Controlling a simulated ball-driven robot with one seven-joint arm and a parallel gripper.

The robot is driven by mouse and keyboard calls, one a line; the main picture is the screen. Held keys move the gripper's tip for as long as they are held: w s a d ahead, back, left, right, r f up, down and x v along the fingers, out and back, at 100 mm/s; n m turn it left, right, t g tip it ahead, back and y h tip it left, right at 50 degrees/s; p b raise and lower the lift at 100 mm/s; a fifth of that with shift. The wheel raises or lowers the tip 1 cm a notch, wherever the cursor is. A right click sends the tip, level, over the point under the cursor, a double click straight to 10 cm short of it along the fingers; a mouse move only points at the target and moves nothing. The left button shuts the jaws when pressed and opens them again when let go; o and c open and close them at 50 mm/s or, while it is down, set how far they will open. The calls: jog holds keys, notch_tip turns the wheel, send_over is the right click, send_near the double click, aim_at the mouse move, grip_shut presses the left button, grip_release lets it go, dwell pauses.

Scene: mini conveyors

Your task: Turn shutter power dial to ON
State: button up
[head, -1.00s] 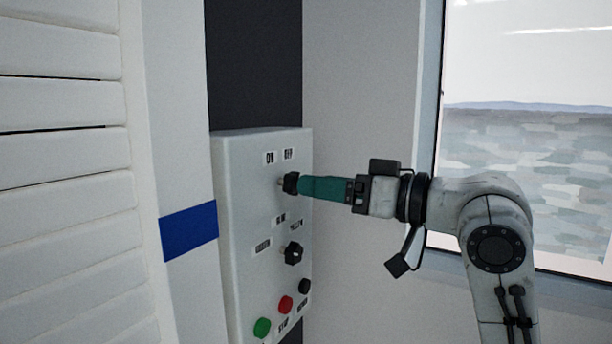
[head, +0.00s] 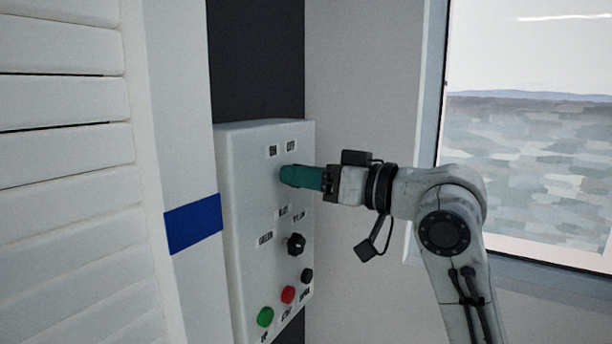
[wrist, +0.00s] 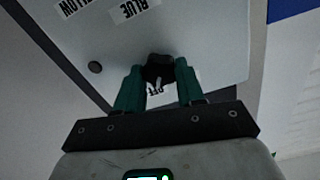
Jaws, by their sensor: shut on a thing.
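The black shutter power dial (wrist: 160,68) is at the top of the white control box (head: 262,205). The ON label (head: 272,150) and the OFF label (head: 291,146) sit just above it in the head view. My gripper (head: 285,174) with teal fingers reaches in from the right and hides the dial there. In the wrist view my gripper (wrist: 159,75) has one finger on each side of the dial, shut on it. A pale mark on the dial points toward a partly hidden label (wrist: 158,92); I cannot tell its exact setting.
Below the dial are a black selector knob (head: 296,244), a black button (head: 307,276), a red button (head: 288,294) and a green button (head: 265,316). A slatted shutter (head: 65,200) stands at left. A window (head: 530,150) is at right, with bare wall between.

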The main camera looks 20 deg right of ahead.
jog(key=c, duration=0.4)
jog(key=shift+f+n+b, duration=0.1)
jog(key=shift+n+b, duration=0.2)
jog(key=shift+b, duration=0.05)
jog(key=n+b, duration=0.8)
jog(key=n, duration=0.3)
jog(key=shift+s+a+b, duration=0.1)
jog(key=shift+b, duration=0.3)
jog(key=shift+n, duration=0.3)
jog(key=o, duration=1)
